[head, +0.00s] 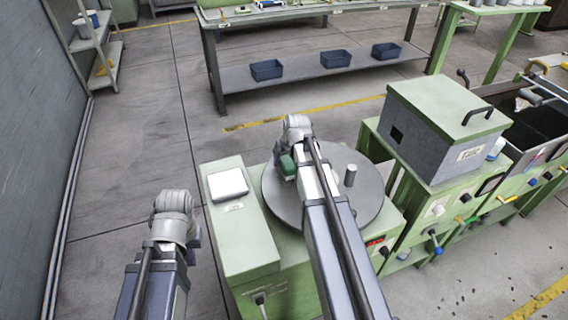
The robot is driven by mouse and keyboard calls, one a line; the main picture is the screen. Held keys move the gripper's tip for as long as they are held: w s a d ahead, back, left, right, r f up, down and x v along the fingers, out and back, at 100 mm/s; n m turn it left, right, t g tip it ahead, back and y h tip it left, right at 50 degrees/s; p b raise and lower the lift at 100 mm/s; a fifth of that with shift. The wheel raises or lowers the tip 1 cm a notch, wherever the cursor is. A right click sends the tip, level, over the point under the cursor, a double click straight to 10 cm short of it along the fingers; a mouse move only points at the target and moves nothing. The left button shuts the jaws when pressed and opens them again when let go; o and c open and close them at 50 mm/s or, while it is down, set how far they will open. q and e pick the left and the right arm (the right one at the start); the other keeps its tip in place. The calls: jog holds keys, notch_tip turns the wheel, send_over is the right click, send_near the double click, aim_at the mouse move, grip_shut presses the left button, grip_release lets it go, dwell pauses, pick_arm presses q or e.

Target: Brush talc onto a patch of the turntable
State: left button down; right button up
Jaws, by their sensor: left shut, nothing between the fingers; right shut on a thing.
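The grey round turntable (372,205) is set in a green machine, with a short grey post (351,175) standing on it. My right arm reaches across the turntable. My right gripper (302,168), mostly hidden by the arm, is shut on a small dark green piece, apparently the brush (287,165), over the turntable's left part. I cannot tell whether it touches the surface. My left gripper (194,240) is shut and empty, mostly hidden behind its wrist, left of the machine. A grey box with a green lid (450,100) has a label reading like "Talc"; its lid is down.
A white square plate (228,184) lies on the machine's left top. A bench (300,78) with several dark bins stands behind. A shelf (95,45) stands by the left wall. Floor between is clear.

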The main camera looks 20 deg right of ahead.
aim_at(284, 165)
jog(key=shift+w+d, duration=0.2)
jog(key=shift+w, duration=0.1)
jog(key=shift+f, duration=0.1)
jog(key=shift+s+a, duration=0.1)
jog(key=shift+s, duration=0.1)
jog(key=shift+s+a, duration=0.55)
jog(key=shift+s, duration=0.25)
jog(key=shift+s+a, duration=0.55)
jog(key=shift+s, duration=0.25)
jog(key=shift+s+a, duration=0.6)
jog(key=shift+s, duration=0.3)
jog(key=shift+s+a, duration=0.55)
jog(key=shift+s, duration=0.3)
